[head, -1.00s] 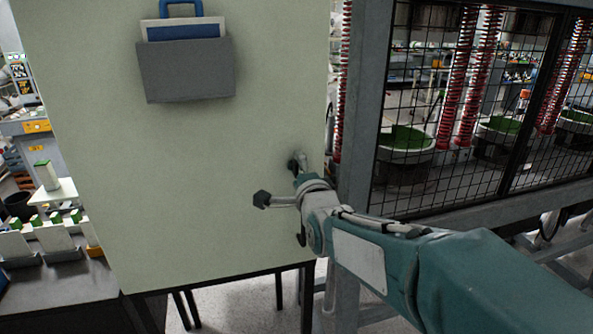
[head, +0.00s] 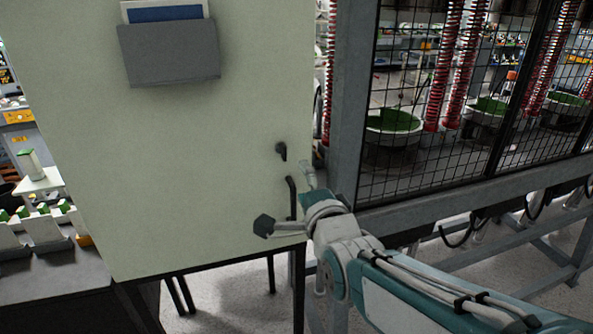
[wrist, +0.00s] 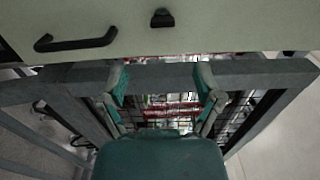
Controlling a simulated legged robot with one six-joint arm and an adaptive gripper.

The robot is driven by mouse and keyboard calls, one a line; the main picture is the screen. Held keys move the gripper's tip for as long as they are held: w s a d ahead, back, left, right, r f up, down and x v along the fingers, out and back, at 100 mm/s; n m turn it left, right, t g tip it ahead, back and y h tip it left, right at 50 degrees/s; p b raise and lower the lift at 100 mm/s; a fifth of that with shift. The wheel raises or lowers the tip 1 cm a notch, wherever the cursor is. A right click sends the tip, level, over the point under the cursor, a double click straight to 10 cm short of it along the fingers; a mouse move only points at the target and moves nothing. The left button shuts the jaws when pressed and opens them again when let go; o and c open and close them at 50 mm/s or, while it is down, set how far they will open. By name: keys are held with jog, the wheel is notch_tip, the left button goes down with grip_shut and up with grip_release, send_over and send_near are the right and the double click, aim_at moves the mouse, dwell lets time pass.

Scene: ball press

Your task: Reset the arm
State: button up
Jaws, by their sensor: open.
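My gripper (head: 308,176) is in front of the lower right edge of a pale green cabinet (head: 200,190) in the head view, at the end of my teal and grey arm. In the wrist view my gripper (wrist: 161,88) shows two teal fingers spread apart with nothing between them. The cabinet has a black knob (head: 281,151) and a dark bar handle (head: 291,197) near its right edge. The handle also shows at the upper left of the wrist view (wrist: 76,42), and the knob at the top middle (wrist: 162,18). Both are apart from the fingers.
A grey-framed mesh cage (head: 346,110) stands right of the cabinet, with red coils and green-filled bowls (head: 394,121) behind the mesh. A grey document holder (head: 168,52) hangs on the cabinet. A dark counter (head: 60,275) with small boxes is at left. Open floor shows below the cage.

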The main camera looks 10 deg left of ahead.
jog(key=shift+s+d, duration=0.2)
jog(key=shift+s, duration=0.1)
jog(key=s+d+f+n+g+h, duration=0.1)
jog(key=d+f+n+g+h, duration=0.2)
jog(key=d, duration=0.7)
jog(key=s+d+f+n+g+h, duration=0.3)
jog(key=s+d+f+n, duration=0.1)
jog(key=s+d, duration=0.3)
jog(key=s+d+f+n+g+h, duration=0.3)
jog(key=s+d+f+n, duration=0.1)
jog(key=s+d, duration=0.4)
jog(key=shift+s+d+n+g, duration=0.3)
jog(key=shift+s+n+g, duration=0.1)
jog(key=shift+s, duration=0.5)
jog(key=shift+f, duration=0.1)
